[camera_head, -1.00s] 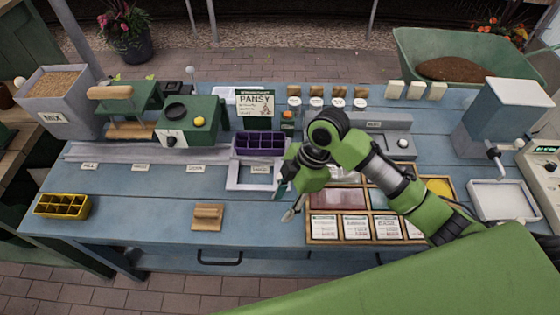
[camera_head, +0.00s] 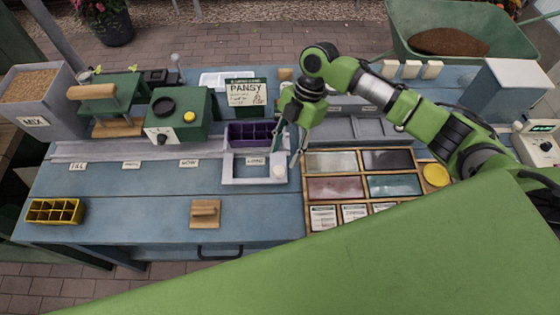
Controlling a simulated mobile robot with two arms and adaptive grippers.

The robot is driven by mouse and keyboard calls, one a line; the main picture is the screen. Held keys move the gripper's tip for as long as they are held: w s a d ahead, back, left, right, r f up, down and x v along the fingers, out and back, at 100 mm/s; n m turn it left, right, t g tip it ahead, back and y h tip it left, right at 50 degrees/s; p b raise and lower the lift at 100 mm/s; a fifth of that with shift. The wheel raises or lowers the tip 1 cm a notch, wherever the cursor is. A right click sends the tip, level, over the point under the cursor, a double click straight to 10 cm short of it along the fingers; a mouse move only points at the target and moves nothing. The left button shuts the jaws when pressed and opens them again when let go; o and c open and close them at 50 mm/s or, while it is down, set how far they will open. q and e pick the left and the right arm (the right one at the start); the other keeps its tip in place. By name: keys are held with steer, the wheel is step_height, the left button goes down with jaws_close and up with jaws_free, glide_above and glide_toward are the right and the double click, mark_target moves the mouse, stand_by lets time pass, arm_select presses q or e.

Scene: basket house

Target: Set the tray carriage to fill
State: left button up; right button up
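The tray carriage (camera_head: 234,171) is a pale frame on the grey rail (camera_head: 110,151). It stands at the LOAD label (camera_head: 255,160), at the rail's right end, with a purple cell tray (camera_head: 251,128) at its back. A round whitish knob (camera_head: 279,171) is at its front right corner. The FILL label (camera_head: 78,167) is at the rail's left end. My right gripper (camera_head: 287,149) points down just above the carriage's right side, behind the knob. Its fingers look apart with nothing between them; contact with the carriage cannot be told. My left gripper is not in view.
A MIX hopper (camera_head: 38,112), a green press (camera_head: 118,104) and a green seeder box (camera_head: 180,116) stand behind the rail. A PANSY sign (camera_head: 246,93) stands behind the tray. A compartment box (camera_head: 306,190) is right of the carriage. The rail left of the carriage is clear.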

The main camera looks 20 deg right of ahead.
mark_target(278, 169)
steer(key=p+x, duration=0.1)
steer(key=x, duration=0.5)
steer(key=shift+a, duration=0.1)
jaws_close()
